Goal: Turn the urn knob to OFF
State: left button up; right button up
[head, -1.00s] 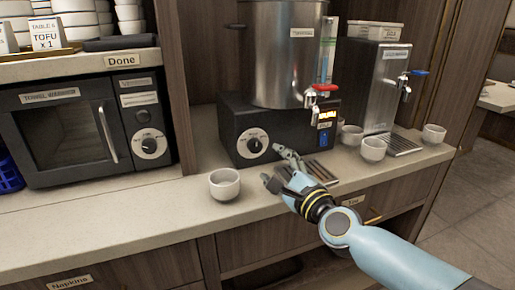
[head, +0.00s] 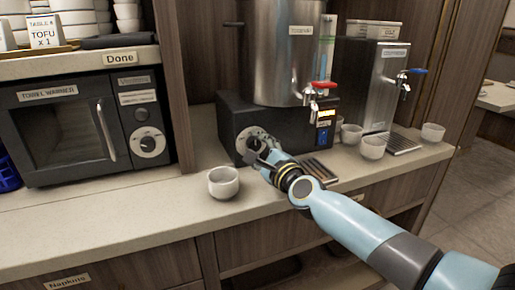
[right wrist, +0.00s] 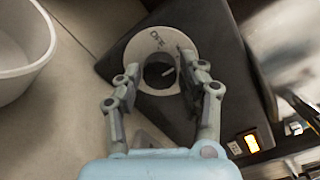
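The urn (head: 285,50) is a steel cylinder on a black base (head: 232,112). Its knob (right wrist: 160,73) is dark with a pale pointer line, on a white dial plate (right wrist: 143,42) with lettering at one edge that seems to read OFF. In the right wrist view the pointer is turned away from that lettering. My right gripper (right wrist: 157,85) is open, its two fingers on either side of the knob; I cannot tell whether they touch it. In the head view the right gripper (head: 262,152) partly covers the dial. My left gripper is not in view.
A white cup (head: 223,183) stands on the counter left of my right gripper. A red-handled tap (head: 322,88), a lit display (right wrist: 251,142) and a drip tray (head: 320,170) are to the right. More cups (head: 373,147) stand beyond. A towel warmer (head: 75,125) is at left.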

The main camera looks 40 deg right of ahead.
jog(key=c, duration=0.7)
jog(key=shift+n, duration=0.3)
jog(key=shift+r+n+p, duration=0.15)
jog(key=shift+n+p, duration=1)
jog(key=shift+n, duration=0.05)
jog(key=n+p, duration=0.2)
jog(key=n, duration=0.1)
jog(key=shift+n+g+p, duration=0.3)
jog(key=n+p, duration=0.2)
jog(key=n, duration=0.1)
jog(key=shift+a, duration=0.1)
jog(key=shift+n+g+h+p, duration=0.3)
jog(key=shift+n+p, duration=0.4)
jog(key=shift+n, duration=0.1)
